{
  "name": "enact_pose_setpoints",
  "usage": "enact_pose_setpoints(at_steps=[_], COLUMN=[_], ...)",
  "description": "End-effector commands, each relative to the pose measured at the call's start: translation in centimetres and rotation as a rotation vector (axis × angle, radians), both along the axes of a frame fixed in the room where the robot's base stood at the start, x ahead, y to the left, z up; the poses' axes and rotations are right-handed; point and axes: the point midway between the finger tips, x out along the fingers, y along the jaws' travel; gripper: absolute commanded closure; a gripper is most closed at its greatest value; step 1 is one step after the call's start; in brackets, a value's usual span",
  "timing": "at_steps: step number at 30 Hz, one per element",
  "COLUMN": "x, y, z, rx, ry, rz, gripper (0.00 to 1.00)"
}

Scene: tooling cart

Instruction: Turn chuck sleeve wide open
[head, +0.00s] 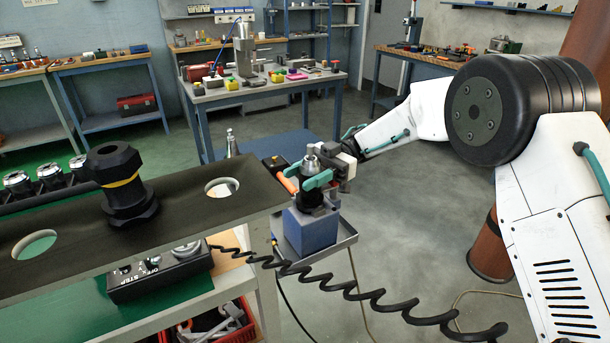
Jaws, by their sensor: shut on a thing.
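The chuck (311,162) stands upright, with a silver metal nose on top and a dark sleeve (312,198) below it. It sits on a blue-grey block (307,233) on a small grey tray. My gripper (316,179) reaches in from the right, with teal fingers on the chuck at sleeve height. It is shut on the sleeve. The fingers partly hide the sleeve, so I cannot tell how far it is turned.
A dark shelf plate (80,235) with round holes is close on the left, holding a black holder with a yellow band (123,185). A coiled black cable (375,297) hangs in front. An orange-handled tool (284,178) is beside the chuck. Open floor lies to the right.

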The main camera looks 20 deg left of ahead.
Motion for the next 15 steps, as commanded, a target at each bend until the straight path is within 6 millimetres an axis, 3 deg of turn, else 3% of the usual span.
enact_pose_setpoints(at_steps=[4,5,6,15], x=[-0.03,-0.04,-0.04,0.01], y=[0.04,0.03,0.03,-0.04], z=[0.07,0.07,0.07,0.03], rx=[0.001,0.001,0.001,0.001], ry=[0.000,0.000,0.000,0.000], rz=[0.000,0.000,0.000,-0.001], gripper=[0.78,0.47,0.36,0.34])
